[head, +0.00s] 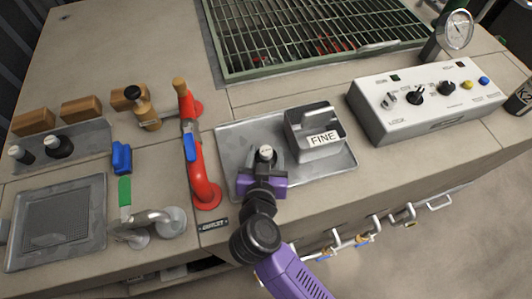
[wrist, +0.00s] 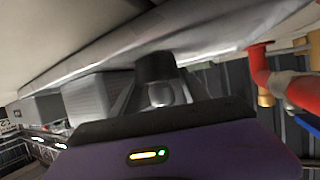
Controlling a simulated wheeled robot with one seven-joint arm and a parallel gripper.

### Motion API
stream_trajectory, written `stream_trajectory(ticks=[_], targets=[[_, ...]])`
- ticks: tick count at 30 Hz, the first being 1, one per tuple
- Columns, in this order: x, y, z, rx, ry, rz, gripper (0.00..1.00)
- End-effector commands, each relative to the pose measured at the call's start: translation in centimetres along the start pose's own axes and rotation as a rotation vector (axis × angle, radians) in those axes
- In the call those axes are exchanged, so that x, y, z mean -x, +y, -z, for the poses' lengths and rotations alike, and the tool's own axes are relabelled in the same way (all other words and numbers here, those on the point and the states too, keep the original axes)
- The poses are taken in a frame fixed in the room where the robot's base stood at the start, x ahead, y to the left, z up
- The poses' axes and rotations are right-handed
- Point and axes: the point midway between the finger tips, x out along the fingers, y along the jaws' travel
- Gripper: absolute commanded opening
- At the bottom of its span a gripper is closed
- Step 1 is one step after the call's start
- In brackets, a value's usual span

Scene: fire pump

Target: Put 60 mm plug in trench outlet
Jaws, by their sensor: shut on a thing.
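My gripper (head: 264,172) is over the metal tray (head: 230,165), left of the box marked FINE (head: 318,130). It is shut on a small plug with a pale top (head: 265,152); any size mark on it is too small to read. In the wrist view the plug (wrist: 160,93) shows between my fingers, with a dark part beyond it. I cannot tell whether the plug touches the tray. Two other dark plugs with pale tops (head: 58,146) stand on a grey plate at the far left. I cannot pick out the trench outlet.
A red pipe with a blue lever (head: 205,190) stands left of my gripper. A white control box (head: 425,103) with a gauge (head: 455,30) is at the right. A green grating (head: 300,68) lies behind. Wooden blocks (head: 80,109) and a grey mesh-topped tray (head: 60,182) are at the left.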

Motion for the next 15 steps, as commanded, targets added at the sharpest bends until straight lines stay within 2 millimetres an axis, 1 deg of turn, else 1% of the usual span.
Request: stream_trajectory(ticks=[3, 4, 7, 15], targets=[[-0.03, -0.02, -0.01, 0.0, 0.001, 0.0, 0.05], [-0.07, -0.02, -0.13, 0.0, 0.0, 0.0, 0.55], [-0.08, -0.03, -0.16, -0.001, 0.0, 0.0, 0.74], [-0.08, -0.01, -0.16, -0.001, 0.0, 0.0, 0.75]])
